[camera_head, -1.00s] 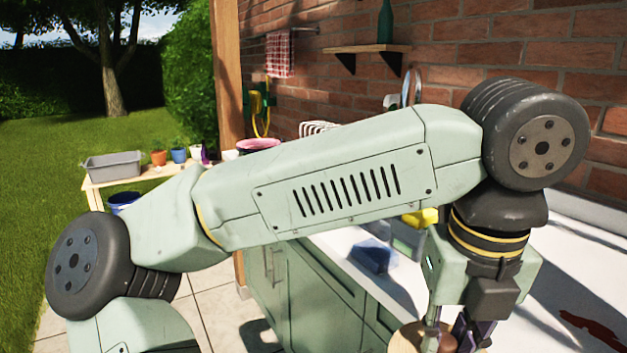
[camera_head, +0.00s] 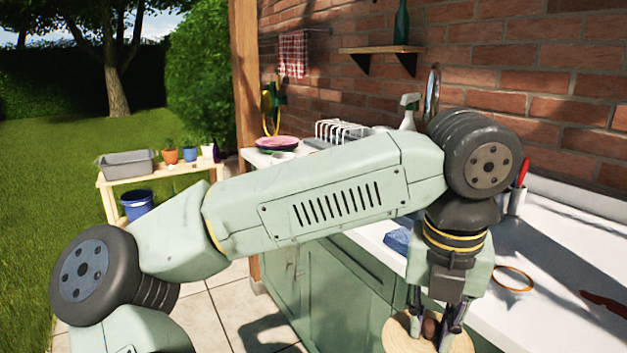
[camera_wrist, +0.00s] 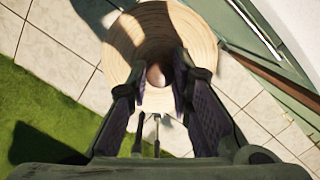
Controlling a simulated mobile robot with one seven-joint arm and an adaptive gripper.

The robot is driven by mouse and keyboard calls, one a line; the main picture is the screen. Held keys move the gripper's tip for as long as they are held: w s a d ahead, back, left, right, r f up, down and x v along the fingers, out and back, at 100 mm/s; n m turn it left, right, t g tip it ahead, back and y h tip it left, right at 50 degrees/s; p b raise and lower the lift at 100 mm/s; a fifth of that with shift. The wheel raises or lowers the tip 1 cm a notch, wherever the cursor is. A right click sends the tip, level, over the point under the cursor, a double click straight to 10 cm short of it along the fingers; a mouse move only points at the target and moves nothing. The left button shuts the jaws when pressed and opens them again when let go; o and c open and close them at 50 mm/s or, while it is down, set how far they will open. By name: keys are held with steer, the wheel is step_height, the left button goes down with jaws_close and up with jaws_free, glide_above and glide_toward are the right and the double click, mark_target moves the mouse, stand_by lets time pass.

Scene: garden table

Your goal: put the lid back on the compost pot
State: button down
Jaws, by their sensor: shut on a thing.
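The lid (camera_head: 397,334) is a round, pale wooden disc with a darker round knob (camera_head: 430,326). My gripper (camera_head: 437,322) points down and is shut on the knob. In the wrist view the lid (camera_wrist: 203,45) shows ring-like grain and partial shadow, with the knob (camera_wrist: 156,76) between the fingers. Stone paving and grass show around the lid there, so it is held out in front of the cabinet, clear of the counter top. I cannot make out the compost pot in either view.
The white counter (camera_head: 570,255) over green cabinets (camera_head: 345,285) runs along the brick wall, holding a ring (camera_head: 514,279), a blue cloth or sponge (camera_head: 398,241), a dish rack (camera_head: 350,131) and a spray bottle (camera_head: 409,110).

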steer(key=w+a+f+m+g, duration=0.1)
steer(key=w+a+f+m, duration=0.1)
steer(key=w+f+m, duration=0.55)
steer(key=w+a+f+m, duration=0.2)
steer(key=w+f+m, duration=0.2)
steer(key=f, duration=0.6)
steer(key=w+a+f+m+g, duration=0.1)
steer(key=w+a+f+m, duration=0.1)
steer(key=w+f+m, duration=0.55)
steer(key=s+a+f+m, duration=0.2)
steer(key=a+f+m, duration=0.1)
steer(key=f, duration=0.8)
steer(key=s+a+f+m, duration=0.3)
steer(key=f+m, duration=0.2)
steer(key=f, duration=0.5)
steer(key=s+a+f+m, duration=0.2)
steer(key=a+f+m, duration=0.1)
steer(key=f, duration=0.8)
steer(key=shift+s+a+f+m+g+y, duration=0.15)
steer(key=shift+s+f+m+g+y, duration=0.2)
steer(key=shift+m, duration=0.45)
